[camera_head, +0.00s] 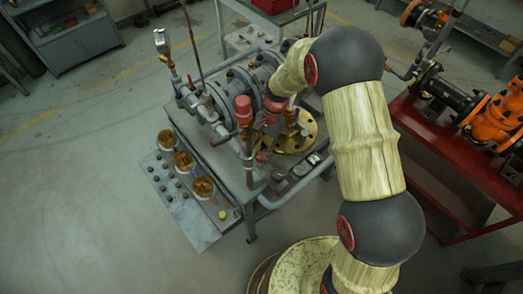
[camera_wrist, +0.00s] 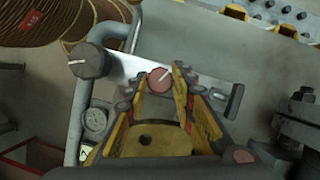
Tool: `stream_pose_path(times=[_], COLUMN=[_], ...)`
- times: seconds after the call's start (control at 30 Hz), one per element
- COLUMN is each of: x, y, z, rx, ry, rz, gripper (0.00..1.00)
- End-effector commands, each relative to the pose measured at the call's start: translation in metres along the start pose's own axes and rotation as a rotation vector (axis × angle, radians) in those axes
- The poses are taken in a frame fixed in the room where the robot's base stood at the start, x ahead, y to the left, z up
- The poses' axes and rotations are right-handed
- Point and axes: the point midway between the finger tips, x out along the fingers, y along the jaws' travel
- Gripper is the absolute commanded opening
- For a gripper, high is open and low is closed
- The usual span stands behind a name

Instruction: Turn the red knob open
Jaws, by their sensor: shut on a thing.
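The red knob (camera_wrist: 158,80) shows in the wrist view as a small round dial with a pale line across its face, on a light metal plate (camera_wrist: 125,64). My gripper (camera_wrist: 160,77) has a yellow-and-black finger on each side of the knob and is shut on it. The pale line is tilted, leaning to the upper right. In the head view my arm reaches over the grey pipe rig (camera_head: 225,165). I cannot make out the knob there.
A dark lever (camera_wrist: 235,101) is close on the right. A grey pipe (camera_wrist: 78,125) runs at the left. A red bench (camera_head: 440,150) with orange valves stands at the right.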

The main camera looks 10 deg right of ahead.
Motion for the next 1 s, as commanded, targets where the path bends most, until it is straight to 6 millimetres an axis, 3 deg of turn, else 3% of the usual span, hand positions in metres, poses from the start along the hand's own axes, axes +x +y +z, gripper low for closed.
stream_pose_path(times=[0.5,1.0], x=[-0.0007,0.0000], y=[-0.0028,-0.0038], z=[0.0007,0.0001], rx=[-0.361,-0.459], ry=[0.001,0.003], rz=[0.150,0.189], gripper=[0.00,0.00])
